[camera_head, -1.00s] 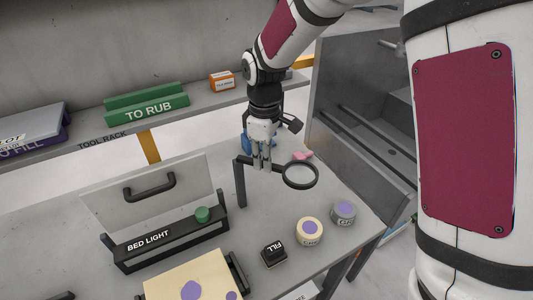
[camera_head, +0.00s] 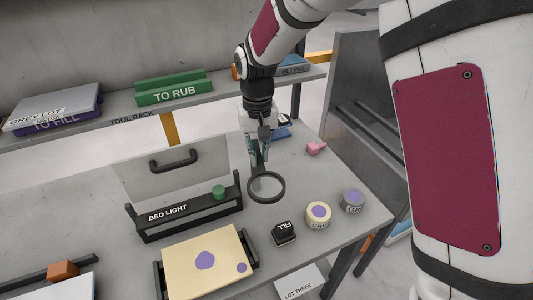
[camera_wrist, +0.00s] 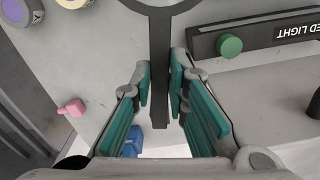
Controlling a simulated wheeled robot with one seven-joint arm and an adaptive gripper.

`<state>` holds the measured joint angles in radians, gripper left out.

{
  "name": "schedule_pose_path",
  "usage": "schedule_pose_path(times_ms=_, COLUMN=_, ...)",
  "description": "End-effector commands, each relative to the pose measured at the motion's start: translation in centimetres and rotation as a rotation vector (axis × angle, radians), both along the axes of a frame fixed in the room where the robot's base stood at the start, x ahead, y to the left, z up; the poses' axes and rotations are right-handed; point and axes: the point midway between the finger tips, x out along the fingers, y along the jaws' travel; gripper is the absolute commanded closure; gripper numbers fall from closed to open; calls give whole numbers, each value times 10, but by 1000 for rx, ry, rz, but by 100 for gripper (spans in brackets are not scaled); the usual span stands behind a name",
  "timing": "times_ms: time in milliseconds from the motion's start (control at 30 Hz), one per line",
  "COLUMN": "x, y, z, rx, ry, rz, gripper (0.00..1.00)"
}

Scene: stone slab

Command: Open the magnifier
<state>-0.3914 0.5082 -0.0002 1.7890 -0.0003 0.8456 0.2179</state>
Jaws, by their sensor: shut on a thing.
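The magnifier (camera_head: 281,194) is a round black ring with a clear middle, on a flat dark arm. The magnifier's post is hidden in the head view, behind or beside my gripper.
The bed light box (camera_head: 190,214) with a green knob (camera_head: 219,191) stands left of the ring. A cream board (camera_head: 180,270), black FILL block (camera_head: 284,232) and two round pots (camera_head: 318,215) lie in front. A pink piece (camera_head: 316,148) is behind right. A shelf runs along the back.

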Motion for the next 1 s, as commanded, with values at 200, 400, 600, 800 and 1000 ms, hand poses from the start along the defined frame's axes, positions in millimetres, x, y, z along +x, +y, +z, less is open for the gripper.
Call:
schedule_pose_path(times_ms=200, x=-1, y=13, z=2, rx=2, ry=-4, rz=-156, gripper=100)
schedule_pose_path(times_ms=400, x=0, y=20, z=1, rx=1, ry=-4, rz=-252, gripper=100)
schedule_pose_path(times_ms=600, x=0, y=23, z=1, rx=2, ry=-4, rz=-303, gripper=100)
schedule_pose_path(times_ms=800, x=1, y=25, z=1, rx=2, ry=-4, rz=-319, gripper=100)
schedule_pose_path(times_ms=1000, x=1, y=25, z=1, rx=4, ry=-4, rz=-320, gripper=100)
